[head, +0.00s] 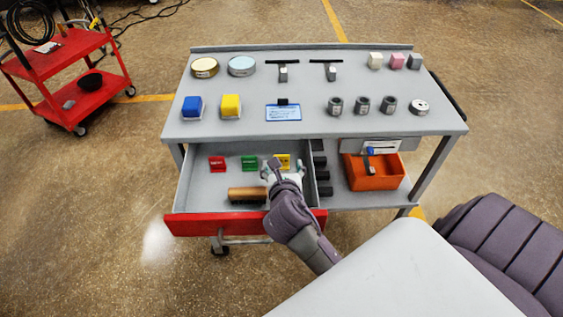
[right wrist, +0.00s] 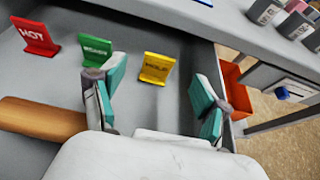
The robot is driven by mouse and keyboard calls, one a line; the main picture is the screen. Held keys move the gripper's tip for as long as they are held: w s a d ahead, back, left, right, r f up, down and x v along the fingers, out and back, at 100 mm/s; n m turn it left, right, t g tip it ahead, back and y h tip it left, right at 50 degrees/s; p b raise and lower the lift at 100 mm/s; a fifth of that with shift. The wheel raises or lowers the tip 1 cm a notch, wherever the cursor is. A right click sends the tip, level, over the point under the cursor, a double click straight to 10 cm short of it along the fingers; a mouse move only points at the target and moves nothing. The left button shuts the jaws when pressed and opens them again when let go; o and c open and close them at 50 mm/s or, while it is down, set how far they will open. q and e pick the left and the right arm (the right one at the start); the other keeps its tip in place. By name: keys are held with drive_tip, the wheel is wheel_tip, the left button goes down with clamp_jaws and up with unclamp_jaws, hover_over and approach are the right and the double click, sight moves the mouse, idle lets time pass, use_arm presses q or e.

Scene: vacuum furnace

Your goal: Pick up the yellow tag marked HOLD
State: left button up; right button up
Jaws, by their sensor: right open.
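The yellow tag (head: 283,161) stands in the open drawer, at the right of a row of tags. In the right wrist view the yellow tag (right wrist: 157,68) has dark lettering, too blurred to read surely, and stands upright beyond my fingertips. My right gripper (head: 284,168) reaches into the drawer just in front of it. In the right wrist view its teal-padded fingers (right wrist: 160,85) are apart with nothing between them, and the yellow tag shows in the gap, a little ahead. My left gripper is not in view.
A red HOT tag (right wrist: 36,36) and a green tag (right wrist: 96,50) stand left of the yellow one. A wooden cylinder (head: 247,194) lies in the drawer (head: 197,190) beside my gripper. The tabletop (head: 330,85) overhangs the drawer's back. An orange bin (head: 372,174) is to the right.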

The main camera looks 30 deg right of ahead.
sight(282, 156)
drive_tip(key=x, duration=0.6)
drive_tip(key=shift+r, duration=0.1)
drive_tip(key=shift+s, duration=0.1)
drive_tip(key=shift+c, duration=0.3)
drive_tip(key=c, duration=0.9)
